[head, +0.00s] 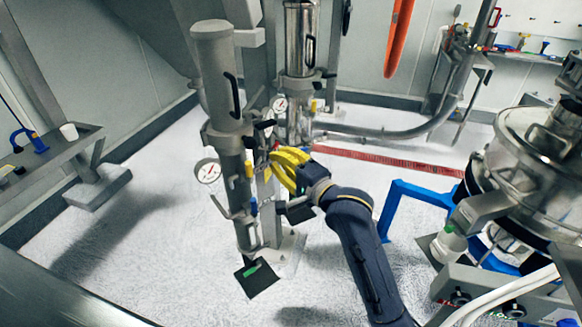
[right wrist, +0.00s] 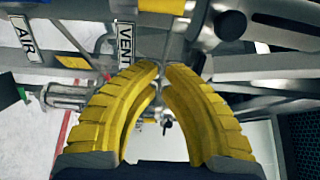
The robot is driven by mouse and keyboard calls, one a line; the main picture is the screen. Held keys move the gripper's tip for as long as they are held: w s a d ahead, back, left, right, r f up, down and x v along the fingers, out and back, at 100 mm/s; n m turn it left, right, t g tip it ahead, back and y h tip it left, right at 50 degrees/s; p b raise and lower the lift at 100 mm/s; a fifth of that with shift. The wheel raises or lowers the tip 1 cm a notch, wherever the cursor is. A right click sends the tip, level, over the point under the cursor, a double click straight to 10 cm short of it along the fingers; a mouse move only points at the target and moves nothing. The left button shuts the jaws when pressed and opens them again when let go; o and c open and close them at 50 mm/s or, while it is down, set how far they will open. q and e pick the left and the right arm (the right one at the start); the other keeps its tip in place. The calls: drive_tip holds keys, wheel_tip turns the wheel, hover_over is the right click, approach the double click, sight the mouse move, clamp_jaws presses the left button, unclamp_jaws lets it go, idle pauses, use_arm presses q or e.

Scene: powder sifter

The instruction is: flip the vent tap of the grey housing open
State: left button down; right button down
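The grey housing (head: 216,85) is a tall grey cylinder on a column, left of centre in the head view. My right gripper (head: 272,160) is at the housing's column, its yellow fingers pointing left at the pipe fittings. In the right wrist view its fingertips (right wrist: 165,67) nearly meet, close to a thin grey rod. I cannot tell whether they touch it. A VENT label (right wrist: 126,43) is just left of the fingertips, and an AIR label (right wrist: 25,38) is further left. The vent tap's lever cannot be made out clearly; the fingers partly cover this area. My left gripper is out of view.
A round gauge (head: 207,171) sticks out left of the column, and another gauge (head: 280,104) is behind it. A shiny metal cylinder (head: 299,40) stands behind right. A steel sifter vessel (head: 540,135) and blue frame (head: 395,205) are at right. The left floor is mostly clear.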

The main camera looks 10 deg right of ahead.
sight(249, 169)
drive_tip(key=shift+s+a, duration=0.4)
drive_tip(key=shift+a, duration=0.45)
drive_tip(key=shift+s+a, duration=0.35)
drive_tip(key=shift+a, duration=0.5)
drive_tip(key=shift+a, duration=0.1)
